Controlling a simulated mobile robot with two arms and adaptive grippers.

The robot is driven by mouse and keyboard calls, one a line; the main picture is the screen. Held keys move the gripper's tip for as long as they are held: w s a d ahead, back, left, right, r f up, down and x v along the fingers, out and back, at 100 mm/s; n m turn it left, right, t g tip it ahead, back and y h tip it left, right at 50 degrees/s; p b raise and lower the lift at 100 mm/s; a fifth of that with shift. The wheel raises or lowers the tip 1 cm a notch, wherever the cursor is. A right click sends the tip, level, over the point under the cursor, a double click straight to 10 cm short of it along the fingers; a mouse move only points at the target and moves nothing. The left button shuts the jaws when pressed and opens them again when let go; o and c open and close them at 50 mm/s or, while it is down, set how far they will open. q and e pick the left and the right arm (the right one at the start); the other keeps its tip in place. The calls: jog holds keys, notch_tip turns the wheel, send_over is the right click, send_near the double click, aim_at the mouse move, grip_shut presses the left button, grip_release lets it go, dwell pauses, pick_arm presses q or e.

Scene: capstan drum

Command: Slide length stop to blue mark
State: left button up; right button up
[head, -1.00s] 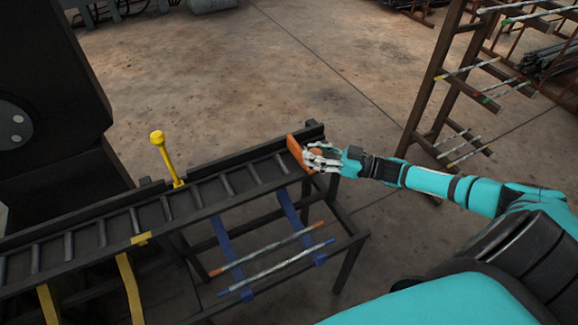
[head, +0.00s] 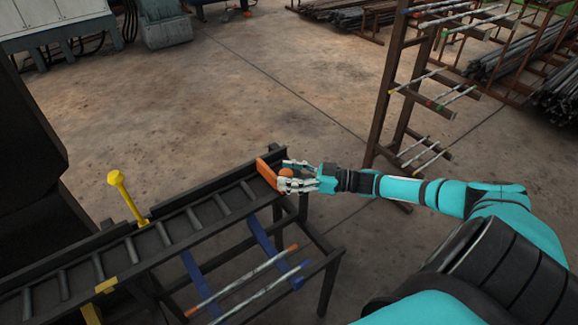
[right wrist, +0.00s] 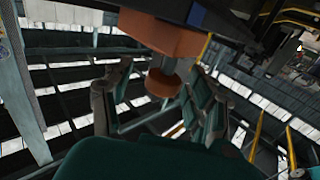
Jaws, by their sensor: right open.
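The orange length stop (head: 267,173) stands across the right end of the dark roller conveyor (head: 165,236). A round orange knob (head: 286,173) sticks out of it on the right. My right gripper (head: 286,176) is open, with its fingers on either side of the knob. In the right wrist view the stop (right wrist: 160,35) is at the top, and its knob (right wrist: 163,84) hangs between the spread fingers (right wrist: 155,105). A small blue patch (right wrist: 197,15) shows beside the stop there; I cannot tell whether it is the mark. My left gripper is not in view.
A yellow lever (head: 125,196) rises from the conveyor's far side, with a yellow band (head: 106,285) on the near rail. Blue bars (head: 262,240) under the conveyor carry two rods. A brown rack (head: 383,110) stands behind my right arm. The floor beyond the conveyor is clear.

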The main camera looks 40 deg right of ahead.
jog(key=shift+w+a+r, duration=0.1)
jog(key=shift+a, duration=0.05)
jog(key=v, duration=1.2)
